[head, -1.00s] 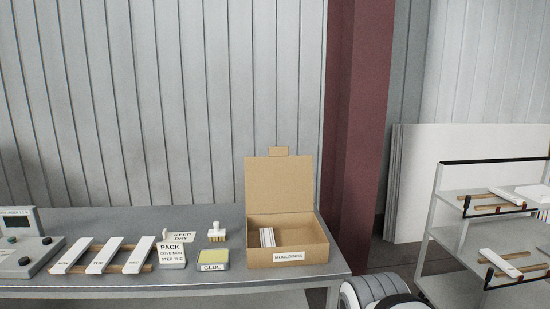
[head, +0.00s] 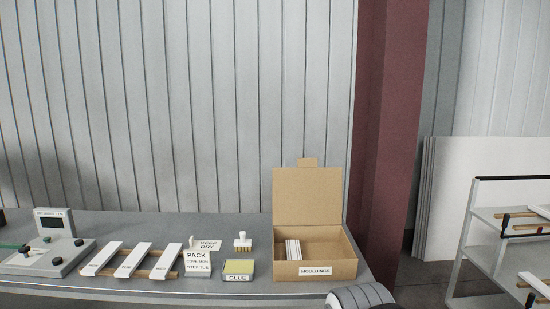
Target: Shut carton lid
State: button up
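The cardboard carton (head: 341,270) stands at the right end of the grey bench, with a label reading MOULDINGS on its front. Its lid (head: 307,197) is open and stands upright at the back, with a small tab on its top edge. The rest of the carton's inside looks empty. My gripper is not in view. A rounded grey and white part of my own body shows at the bottom right, beside the bench end.
Left of the carton on the bench (head: 230,291) are a GLUE pad (head: 238,268), a stamp (head: 242,241), a PACK sign (head: 198,261), a KEEP DRY card (head: 209,245), white boards on a wooden rack (head: 178,275) and a control box (head: 48,257). A shelf trolley (head: 480,230) stands right.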

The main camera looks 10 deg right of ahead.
aim_at(308, 194)
jog(key=u, duration=0.15)
jog(key=i, duration=1.95)
jog(key=z, duration=0.65)
jog(key=k, duration=0.75)
jog(key=z, duration=0.2)
jog(key=i, duration=0.8)
jog(key=u, duration=0.05)
